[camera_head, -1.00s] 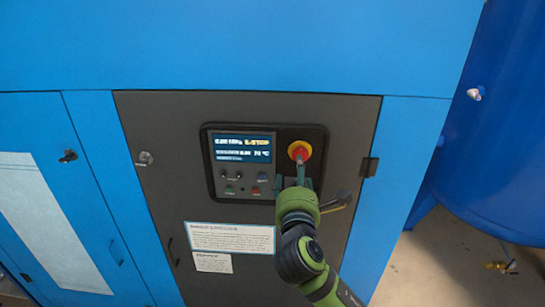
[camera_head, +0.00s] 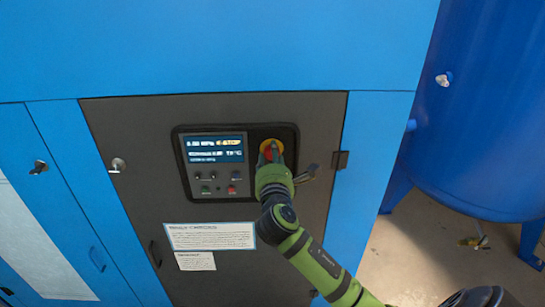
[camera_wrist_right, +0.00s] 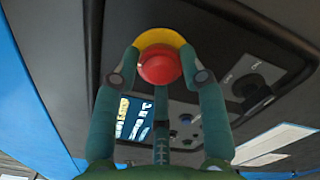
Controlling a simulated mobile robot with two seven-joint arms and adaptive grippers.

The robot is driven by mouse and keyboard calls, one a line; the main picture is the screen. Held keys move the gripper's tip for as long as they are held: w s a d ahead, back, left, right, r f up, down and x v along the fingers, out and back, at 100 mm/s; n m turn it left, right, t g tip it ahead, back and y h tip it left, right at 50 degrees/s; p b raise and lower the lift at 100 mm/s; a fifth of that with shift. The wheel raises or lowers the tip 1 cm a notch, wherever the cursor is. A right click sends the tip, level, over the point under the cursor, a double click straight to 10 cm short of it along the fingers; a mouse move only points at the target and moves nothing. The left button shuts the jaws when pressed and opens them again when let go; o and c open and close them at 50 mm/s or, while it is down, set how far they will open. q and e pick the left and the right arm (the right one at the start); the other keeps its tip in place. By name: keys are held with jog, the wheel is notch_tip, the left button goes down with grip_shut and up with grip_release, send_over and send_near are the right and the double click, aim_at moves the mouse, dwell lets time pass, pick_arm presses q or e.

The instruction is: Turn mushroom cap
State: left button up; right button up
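The red mushroom cap (camera_wrist_right: 160,65) on its yellow ring (camera_wrist_right: 161,37) sits at the right end of the control panel; it also shows in the head view (camera_head: 271,149), partly covered by my fingers. My right gripper (camera_head: 270,158) reaches it from below. In the wrist view my right gripper's fingertips (camera_wrist_right: 159,62) lie on either side of the cap, close against its edges, so the fingers look closed around it. A further finger is below the cap. Whether the cap has rotated cannot be told. My left gripper is not in view.
The panel has a lit display (camera_head: 214,149) and small buttons below it. A key-like handle (camera_head: 307,173) sticks out right of my gripper. A hinge (camera_head: 340,160) is at the dark door's right edge. A blue tank (camera_head: 480,120) stands at right.

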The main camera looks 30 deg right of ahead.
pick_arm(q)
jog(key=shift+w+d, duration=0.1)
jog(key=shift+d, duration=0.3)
pick_arm(e)
jog(key=shift+m, duration=0.4)
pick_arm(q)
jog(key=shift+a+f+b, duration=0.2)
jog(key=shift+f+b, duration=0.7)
pick_arm(e)
jog(key=shift+m, duration=4.3)
jog(key=shift+r, duration=0.1)
jog(key=o, duration=1.1)
jog(key=shift+o, duration=0.2)
